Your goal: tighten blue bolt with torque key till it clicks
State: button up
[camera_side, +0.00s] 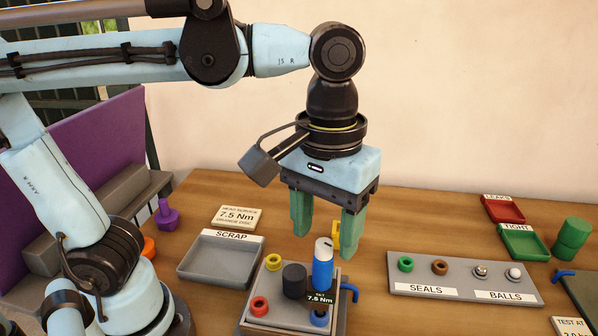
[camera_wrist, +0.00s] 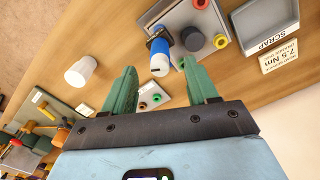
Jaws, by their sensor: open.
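The torque key (camera_side: 323,268) is blue with a white top and stands upright on the grey fixture block (camera_side: 275,318). A dark label reading 7.5 Nm sits low on it. A blue bolt-like part (camera_side: 319,318) shows just below the label; whether the key is seated on it cannot be told. In the wrist view the key (camera_wrist: 160,55) shows ahead, between the directions of the two fingers. My gripper (camera_side: 326,228) has green fingers, open and empty, pointing down above and behind the key. In the wrist view my gripper (camera_wrist: 163,85) is clearly spread.
Beside the key are a dark cylinder (camera_side: 294,280), a red ring (camera_side: 259,306) and a yellow ring (camera_side: 273,262). A scrap tray (camera_side: 188,270) lies left. The seals and balls plate (camera_side: 450,287) lies right, with red (camera_side: 503,209) and green (camera_side: 524,241) trays beyond.

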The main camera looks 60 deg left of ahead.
aim_at(323, 268)
jog(key=shift+f, duration=3.55)
grip_shut()
